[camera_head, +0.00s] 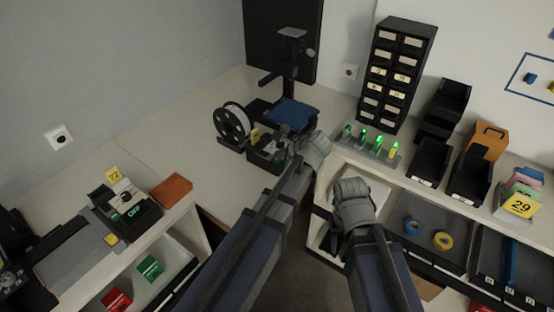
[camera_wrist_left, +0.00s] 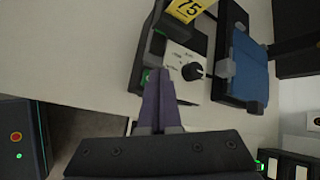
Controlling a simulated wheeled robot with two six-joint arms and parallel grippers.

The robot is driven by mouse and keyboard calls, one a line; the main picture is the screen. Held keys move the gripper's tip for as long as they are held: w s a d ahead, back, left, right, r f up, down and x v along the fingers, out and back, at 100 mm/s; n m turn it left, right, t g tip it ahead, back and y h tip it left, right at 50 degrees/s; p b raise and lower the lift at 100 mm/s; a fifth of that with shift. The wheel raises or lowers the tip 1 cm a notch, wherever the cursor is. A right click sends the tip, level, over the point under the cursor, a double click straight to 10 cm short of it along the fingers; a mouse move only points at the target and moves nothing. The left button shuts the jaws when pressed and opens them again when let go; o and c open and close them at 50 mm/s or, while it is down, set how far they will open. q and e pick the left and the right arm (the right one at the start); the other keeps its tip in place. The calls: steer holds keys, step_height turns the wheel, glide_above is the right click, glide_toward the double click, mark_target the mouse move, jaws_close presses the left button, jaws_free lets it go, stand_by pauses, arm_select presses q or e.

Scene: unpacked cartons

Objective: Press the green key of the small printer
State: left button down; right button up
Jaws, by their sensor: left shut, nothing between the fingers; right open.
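The small printer is at the back centre, with a blue bed (camera_head: 291,114) and a dark upright frame. Its control box (camera_head: 266,150) stands in front of the bed. In the left wrist view the box's pale panel (camera_wrist_left: 182,62) has a black knob, and a small patch of green, seemingly the green key (camera_wrist_left: 145,76), shows beside my fingers. My left gripper (camera_wrist_left: 157,76) is shut and empty, its tips over the panel's near edge, partly hiding the key; contact cannot be told. My right gripper (camera_head: 338,240) is open and empty, low over the gap between the counters.
A filament spool (camera_head: 232,124) stands left of the printer. A yellow 75 tag (camera_wrist_left: 189,8) sits by the box. Several green-lit items stand in a tray (camera_head: 358,152) to the right, near black bins.

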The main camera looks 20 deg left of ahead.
mark_target(280, 163)
arm_select(q)
steer(key=shift+f, duration=0.25)
steer(key=shift+r, duration=0.1)
stand_by(0.4)
steer(key=shift+r+p, duration=0.75)
steer(key=shift+r, duration=0.1)
steer(key=shift+r, duration=0.1)
step_height(280, 163, up, 5)
steer(key=p, duration=0.5)
stand_by(0.5)
